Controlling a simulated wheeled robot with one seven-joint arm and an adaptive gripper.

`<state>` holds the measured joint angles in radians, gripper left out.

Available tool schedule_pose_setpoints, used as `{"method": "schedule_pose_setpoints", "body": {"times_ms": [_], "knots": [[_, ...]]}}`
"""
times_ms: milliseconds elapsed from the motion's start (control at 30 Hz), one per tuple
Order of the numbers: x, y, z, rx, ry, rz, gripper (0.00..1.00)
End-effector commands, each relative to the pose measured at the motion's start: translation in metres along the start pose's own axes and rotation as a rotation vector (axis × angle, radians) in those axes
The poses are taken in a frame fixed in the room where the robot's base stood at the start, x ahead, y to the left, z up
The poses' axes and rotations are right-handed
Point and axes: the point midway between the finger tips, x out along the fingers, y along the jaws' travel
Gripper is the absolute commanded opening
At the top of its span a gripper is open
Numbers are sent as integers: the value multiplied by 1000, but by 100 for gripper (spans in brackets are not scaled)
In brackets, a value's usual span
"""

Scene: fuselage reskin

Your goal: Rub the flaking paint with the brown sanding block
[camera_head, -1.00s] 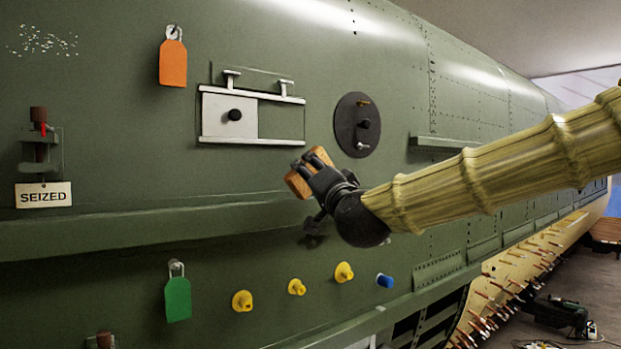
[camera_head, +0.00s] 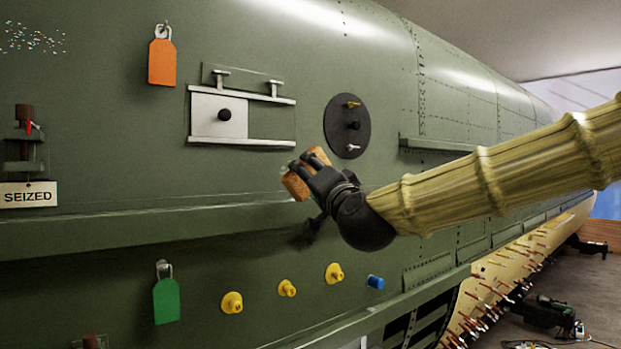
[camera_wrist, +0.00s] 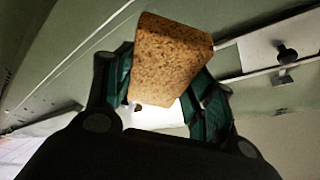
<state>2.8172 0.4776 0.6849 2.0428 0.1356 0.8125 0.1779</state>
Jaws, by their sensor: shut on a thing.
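The brown sanding block (camera_head: 298,185) is held in my gripper (camera_head: 314,172), which is shut on it. In the wrist view the speckled block (camera_wrist: 170,62) sits between the two fingers of my gripper (camera_wrist: 165,95). The block is in front of the green fuselage, near the long ledge and below the sliding panel; I cannot tell whether it touches anything. The flaking paint (camera_head: 34,38) is a patch of pale flecks at the upper left of the fuselage, well up and left of my gripper.
An orange tag (camera_head: 162,62), a white sliding panel (camera_head: 218,115) on rails and a red-handled fitting with a SEIZED sign (camera_head: 28,195) lie left of my gripper. A round dark plate (camera_head: 349,126) is up right. The long ledge (camera_head: 130,228) juts out. Yellow knobs (camera_head: 287,288) and a green tag (camera_head: 166,300) sit below.

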Motion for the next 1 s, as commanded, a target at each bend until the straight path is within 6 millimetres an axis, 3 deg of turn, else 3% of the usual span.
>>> {"method": "schedule_pose_setpoints", "body": {"times_ms": [467,1000], "knots": [[7,0,4,0,0,0,36],[48,0,23,0,1,0,36]]}}
